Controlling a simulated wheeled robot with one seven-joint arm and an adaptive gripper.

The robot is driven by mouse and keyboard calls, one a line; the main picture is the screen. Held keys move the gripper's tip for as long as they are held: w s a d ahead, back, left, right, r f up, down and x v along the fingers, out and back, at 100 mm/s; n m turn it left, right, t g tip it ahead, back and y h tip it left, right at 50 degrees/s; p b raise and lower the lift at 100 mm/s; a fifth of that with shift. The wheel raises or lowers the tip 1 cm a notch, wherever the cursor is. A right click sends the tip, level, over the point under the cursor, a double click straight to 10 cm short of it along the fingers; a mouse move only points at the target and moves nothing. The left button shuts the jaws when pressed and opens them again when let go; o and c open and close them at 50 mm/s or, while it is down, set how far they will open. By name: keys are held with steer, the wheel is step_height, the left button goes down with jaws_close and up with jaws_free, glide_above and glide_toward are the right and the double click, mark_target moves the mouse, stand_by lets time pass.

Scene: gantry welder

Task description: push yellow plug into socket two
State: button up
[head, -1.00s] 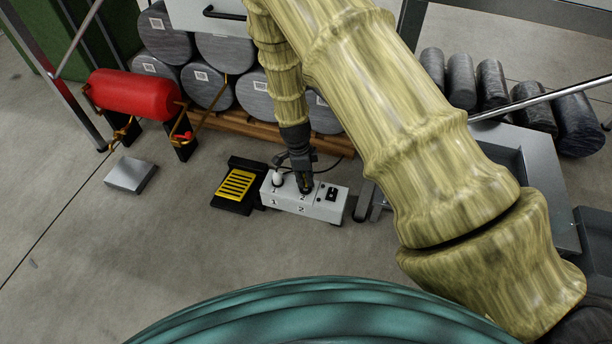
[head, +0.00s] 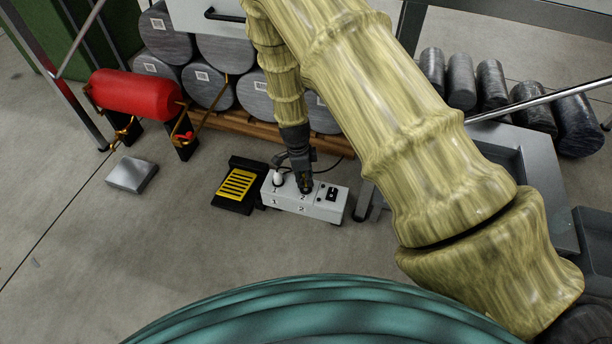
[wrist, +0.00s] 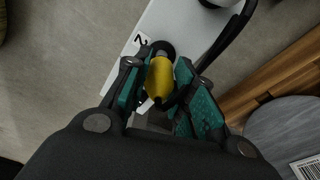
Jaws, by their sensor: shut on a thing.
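The yellow plug (wrist: 159,77) is between the two teal-padded fingers of my gripper (wrist: 160,90) in the wrist view. Its front end is at the round dark socket two (wrist: 162,47), beside the "2" label; I cannot tell how deep it sits. The white socket box (head: 325,207) stands on the floor in the head view, with my gripper (head: 305,187) pointing down onto its top. The plug is hidden there by the gripper.
A black and yellow pedal (head: 238,186) lies left of the box. A dark cable (wrist: 228,38) runs close beside the gripper. Grey rolls (head: 207,86) on a wooden pallet and a red tank (head: 132,95) are behind. The floor in front of the box is clear.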

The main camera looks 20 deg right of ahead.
steer(key=shift+f, duration=1.45)
stand_by(0.3)
steer(key=o, duration=1.1)
steer(key=r, duration=0.4)
steer(key=a+r, duration=0.1)
steer(key=r, duration=0.7)
steer(key=shift+w+a, duration=0.2)
